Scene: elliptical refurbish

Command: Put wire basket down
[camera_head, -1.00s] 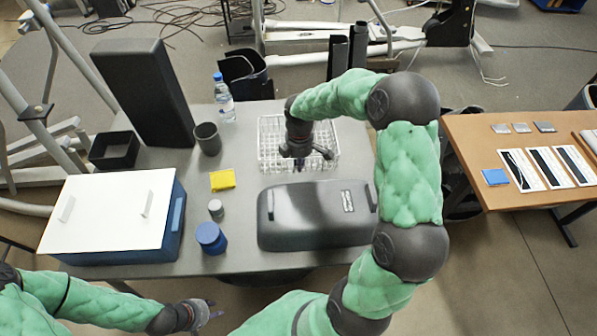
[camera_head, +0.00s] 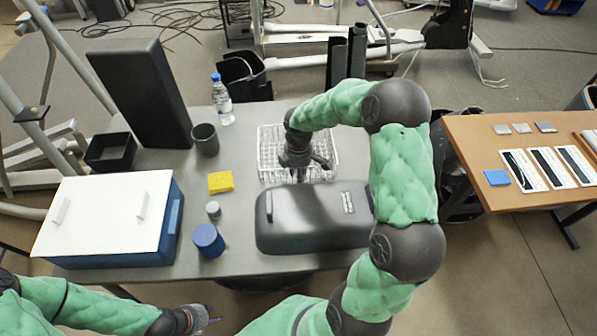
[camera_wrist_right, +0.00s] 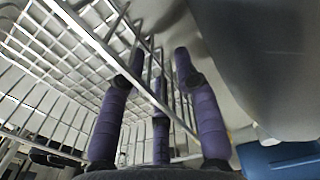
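The white wire basket (camera_head: 268,150) is at the back right of the grey table, behind the black case. My right gripper (camera_head: 298,172) is at its near side. In the right wrist view, its purple fingers (camera_wrist_right: 160,85) straddle the rim of the basket (camera_wrist_right: 70,75), with wires between them. I cannot tell whether the basket's bottom touches the table. My left gripper (camera_head: 210,316) is low at the picture's bottom edge, before the table's front, empty with its fingers apart.
A black case (camera_head: 310,225) lies close in front of the basket. A white-lidded blue box (camera_head: 110,215) fills the front left.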

